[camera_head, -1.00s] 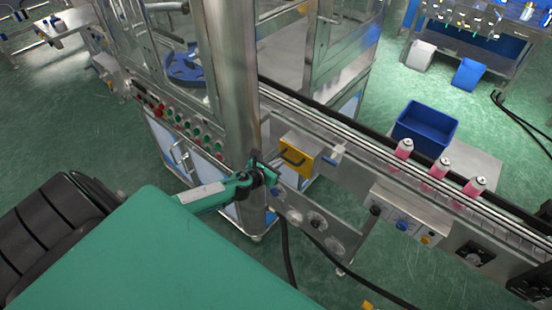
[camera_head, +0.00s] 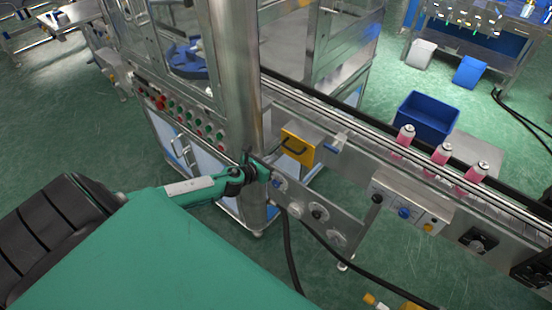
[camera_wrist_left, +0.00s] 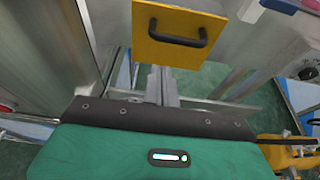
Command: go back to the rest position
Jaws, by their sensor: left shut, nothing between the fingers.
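My left gripper (camera_head: 262,168) shows in the head view at the end of my green arm, close to the steel column (camera_head: 234,75) and in front of the conveyor's side plate. Its jaws are small and look shut, with nothing between them. My right gripper is not in view.
The conveyor (camera_head: 350,130) runs to the lower right, carrying 3 pink cans (camera_head: 440,155). A blue bin (camera_head: 426,118) stands behind it. A cabinet with push buttons (camera_head: 185,122) is left of the column. Black cables (camera_head: 288,255) hang below the conveyor. Green floor (camera_head: 60,135) is open at left.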

